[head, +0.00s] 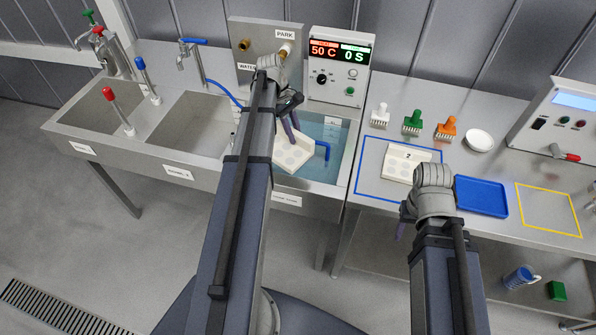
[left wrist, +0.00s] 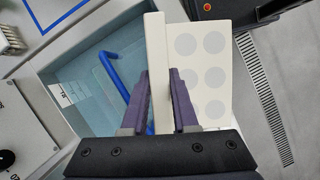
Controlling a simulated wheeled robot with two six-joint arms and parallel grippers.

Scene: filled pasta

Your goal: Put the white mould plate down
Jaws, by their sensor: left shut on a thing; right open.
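A white mould plate (head: 293,157) with round grey cavities hangs from my left gripper (head: 291,128), over the front left part of the water basin (head: 343,160). In the left wrist view the purple fingers (left wrist: 162,100) are shut on the raised edge of the plate (left wrist: 210,65). Whether the plate touches the water or basin rim I cannot tell. A second white mould plate (head: 403,160), marked 2, lies inside the blue outline on the counter. My right gripper (head: 403,220) is open and empty by the counter's front edge, partly hidden by its wrist.
A blue bent bar (head: 324,149) stands in the basin beside the held plate. The yellow outline (head: 548,209) is empty.

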